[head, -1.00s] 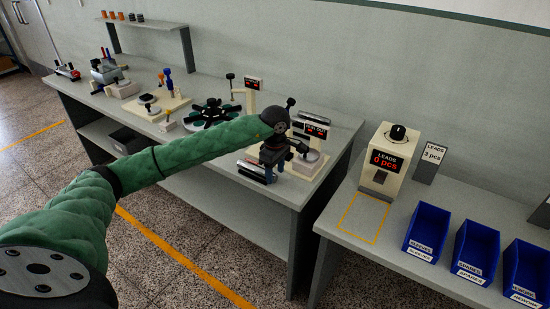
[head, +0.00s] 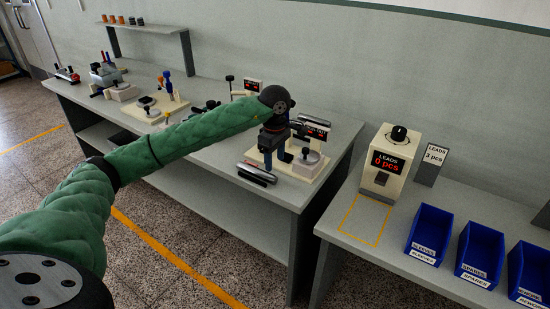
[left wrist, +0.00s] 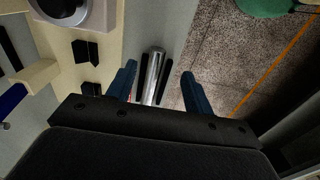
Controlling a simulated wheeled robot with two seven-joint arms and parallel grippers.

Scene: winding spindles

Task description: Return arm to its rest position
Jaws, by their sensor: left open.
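My left arm (head: 190,140), in a green sleeve, reaches from the lower left over the long workbench in the head view. My left gripper (head: 271,162) points down above the bench's front edge, beside a station with a red display (head: 311,130). In the left wrist view its two blue fingers (left wrist: 159,80) are apart. A shiny metal cylinder (left wrist: 152,75) lies below and between them in that view, seemingly not touched. In the head view this cylinder (head: 257,173) lies near the bench's front edge, in a dark holder. My right gripper is not in view.
The bench (head: 215,165) carries several stations to the left. A second table at the right holds a leads dispenser (head: 386,160) reading 0 pcs and several blue bins (head: 430,232). A gap separates the two tables. The floor in front is clear.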

